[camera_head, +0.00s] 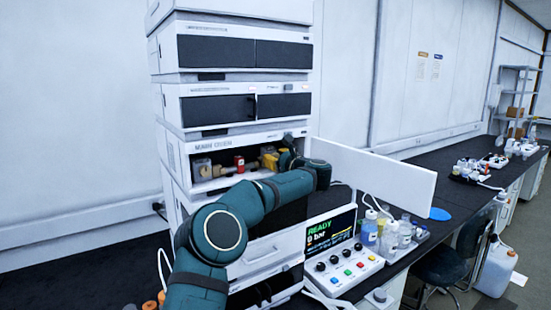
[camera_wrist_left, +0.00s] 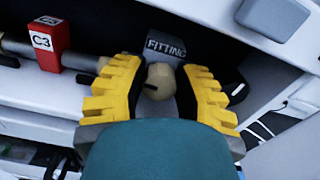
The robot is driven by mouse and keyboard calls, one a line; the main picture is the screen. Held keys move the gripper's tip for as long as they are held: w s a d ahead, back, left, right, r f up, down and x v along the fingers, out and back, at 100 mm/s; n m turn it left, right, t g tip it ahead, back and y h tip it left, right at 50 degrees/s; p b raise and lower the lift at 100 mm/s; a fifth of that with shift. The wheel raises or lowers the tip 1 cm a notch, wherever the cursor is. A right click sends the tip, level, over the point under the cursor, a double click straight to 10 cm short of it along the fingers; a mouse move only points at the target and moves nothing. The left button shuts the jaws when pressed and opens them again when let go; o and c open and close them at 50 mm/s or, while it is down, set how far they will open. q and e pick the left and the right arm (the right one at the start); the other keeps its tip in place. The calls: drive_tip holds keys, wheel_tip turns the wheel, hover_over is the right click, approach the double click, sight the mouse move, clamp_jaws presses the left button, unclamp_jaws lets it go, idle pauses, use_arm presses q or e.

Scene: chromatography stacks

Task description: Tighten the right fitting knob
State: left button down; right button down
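In the left wrist view, a round beige fitting knob (camera_wrist_left: 160,81) with a dark mark sits in front of a grey block labelled FITTING (camera_wrist_left: 166,47). My left gripper (camera_wrist_left: 160,84) has its yellow ridged fingers on both sides of the knob, close against it, and looks shut on it. In the head view, my left gripper (camera_head: 278,160) is inside the right part of the open module, and the knob is hidden there. My right gripper is out of view.
The white door (camera_head: 385,178) stands open to the right of the compartment. A grey block (camera_head: 202,169) is at its left end. A control panel reading READY and 0 bar (camera_head: 331,236) and several bottles (camera_head: 390,232) stand on the dark bench.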

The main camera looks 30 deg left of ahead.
use_arm(q)
drive_tip(key=shift+m, duration=0.3)
drive_tip(key=m+b, duration=0.1)
drive_tip(key=m, duration=0.1)
drive_tip(key=shift+r+m, duration=0.1)
drive_tip(key=shift+m, duration=2)
drive_tip(key=c, duration=0.9)
unclamp_jaws()
drive_tip(key=v, duration=1.2)
